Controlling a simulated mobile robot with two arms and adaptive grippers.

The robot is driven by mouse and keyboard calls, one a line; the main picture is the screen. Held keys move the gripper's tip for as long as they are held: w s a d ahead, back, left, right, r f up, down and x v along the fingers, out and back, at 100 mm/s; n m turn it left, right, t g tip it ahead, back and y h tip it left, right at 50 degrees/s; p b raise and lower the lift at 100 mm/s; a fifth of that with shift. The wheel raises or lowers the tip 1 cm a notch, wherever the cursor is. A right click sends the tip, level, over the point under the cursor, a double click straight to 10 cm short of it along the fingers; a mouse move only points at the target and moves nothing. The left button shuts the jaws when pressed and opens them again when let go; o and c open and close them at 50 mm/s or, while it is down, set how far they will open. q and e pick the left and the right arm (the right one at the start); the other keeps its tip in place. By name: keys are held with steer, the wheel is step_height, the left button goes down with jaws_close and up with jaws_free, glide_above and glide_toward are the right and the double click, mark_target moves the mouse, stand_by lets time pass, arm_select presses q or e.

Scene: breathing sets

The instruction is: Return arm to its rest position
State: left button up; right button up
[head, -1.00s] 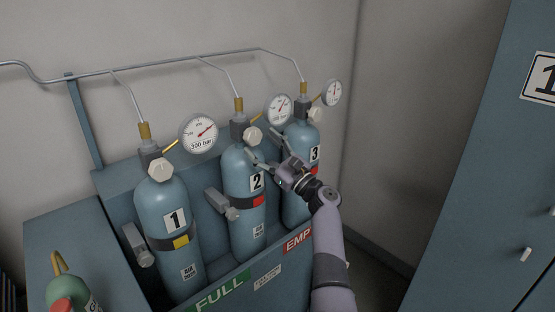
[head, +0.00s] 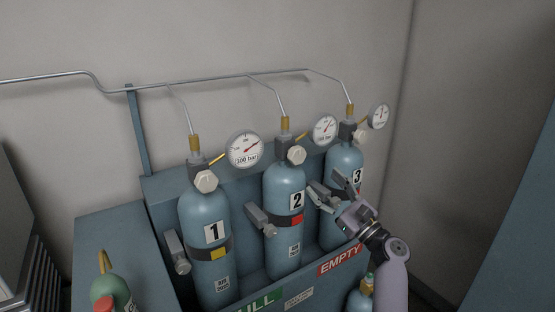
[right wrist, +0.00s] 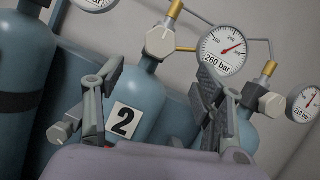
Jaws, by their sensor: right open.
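My right gripper (head: 333,193) is open and empty in the head view, in front of cylinder 3 (head: 341,233) and to the right of cylinder 2 (head: 284,240). It hides part of cylinder 3. In the right wrist view its open fingers (right wrist: 155,105) stand apart, with cylinder 2 (right wrist: 143,92) seen between them. Nothing is held between the fingers. My left gripper is not in view.
Cylinder 1 (head: 202,215) stands at the left of the rack (head: 162,192), with valves and gauges above all three. A pipe (head: 200,83) runs along the wall. A green cylinder (head: 112,286) is at lower left. Another cylinder top (head: 360,300) shows beside my right arm.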

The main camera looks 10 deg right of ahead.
steer(key=s+a+f+n+g+h, duration=0.1)
steer(key=a+f+n+g+h, duration=0.15)
steer(key=f, duration=1.15)
steer(key=s+a+f+n+g+h, duration=0.1)
steer(key=a+f+n+g, duration=0.2)
steer(key=f, duration=1.1)
steer(key=s+f+n+g+h, duration=0.1)
steer(key=s+f+n+g, duration=0.2)
steer(key=s+f, duration=0.6)
steer(key=s+f+n+g+h, duration=0.2)
steer(key=s+f+n+g, duration=0.15)
steer(key=f, duration=0.95)
steer(key=s+f+n+g+h, duration=0.15)
steer(key=s+f+n, duration=0.25)
steer(key=s+f, duration=0.55)
steer(key=s+f+n+g, duration=0.35)
steer(key=s+f, duration=0.25)
steer(key=s, duration=0.6)
steer(key=s+f+n, duration=0.2)
steer(key=s+n, duration=0.1)
steer(key=s, duration=0.5)
steer(key=s+d+f+n+g+h, duration=0.1)
steer(key=s+n, duration=0.3)
steer(key=s, duration=0.4)
steer(key=s+f+n+g, duration=0.1)
steer(key=s+f+n, duration=0.2)
steer(key=s, duration=0.5)
steer(key=shift+s+d+n+h, duration=0.15)
steer(key=shift+d+n+h, duration=0.15)
steer(key=shift+n+h, duration=0.15)
